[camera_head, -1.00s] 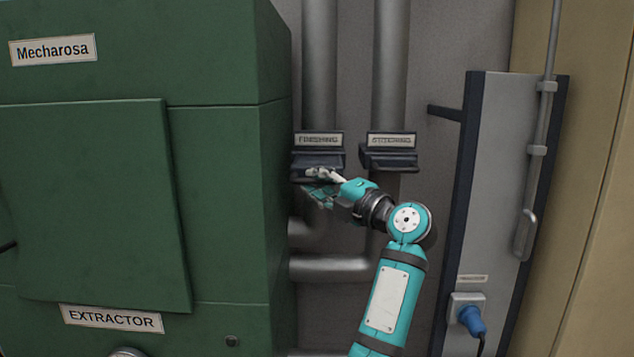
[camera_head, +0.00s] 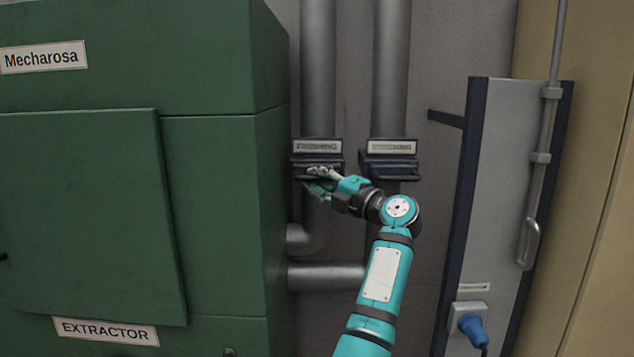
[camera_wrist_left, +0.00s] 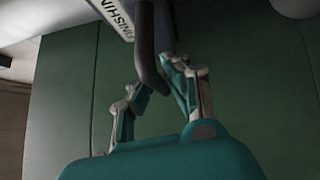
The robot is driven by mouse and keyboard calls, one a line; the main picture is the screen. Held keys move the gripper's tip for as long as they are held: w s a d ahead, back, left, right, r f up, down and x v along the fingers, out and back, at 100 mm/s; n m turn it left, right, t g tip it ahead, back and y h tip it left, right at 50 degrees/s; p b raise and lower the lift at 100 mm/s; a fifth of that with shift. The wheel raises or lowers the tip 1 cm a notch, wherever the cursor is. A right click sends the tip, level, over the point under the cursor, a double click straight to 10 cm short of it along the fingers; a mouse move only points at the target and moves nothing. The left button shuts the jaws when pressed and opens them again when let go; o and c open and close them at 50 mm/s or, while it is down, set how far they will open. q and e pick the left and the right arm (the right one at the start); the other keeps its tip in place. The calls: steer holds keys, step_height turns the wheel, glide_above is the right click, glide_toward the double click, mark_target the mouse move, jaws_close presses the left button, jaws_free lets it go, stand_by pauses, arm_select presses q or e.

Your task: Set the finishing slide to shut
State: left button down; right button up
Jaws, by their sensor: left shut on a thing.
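The finishing slide (camera_head: 318,159) is a dark plate with a lip under the FINISHING label on the left of two grey pipes. Its front looks about level with the neighbouring slide. My left gripper (camera_head: 318,180) is at its front edge, shut on its dark handle. In the left wrist view the dark curved handle (camera_wrist_left: 150,45) lies between the fingers of my left gripper (camera_wrist_left: 156,78), with part of the FINISHING label above. The fingers partly hide the slide in the head view. My right gripper is not in view.
A second dark slide (camera_head: 390,164) sits on the right pipe. The green extractor cabinet (camera_head: 215,200) stands close on the left. A grey panel (camera_head: 497,190) with a blue plug (camera_head: 473,326) stands on the right. A horizontal pipe (camera_head: 327,276) runs below.

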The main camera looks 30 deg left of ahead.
mark_target(323, 180)
arm_select(q)
steer(key=shift+w+a+r, duration=0.1)
steer(key=shift+w+a, duration=0.05)
steer(key=shift+w, duration=0.05)
steer(key=c, duration=1.3)
jaws_free()
steer(key=shift+c, duration=0.2)
steer(key=v, duration=0.7)
steer(key=shift+d, duration=0.3)
steer(key=shift+a, duration=0.1)
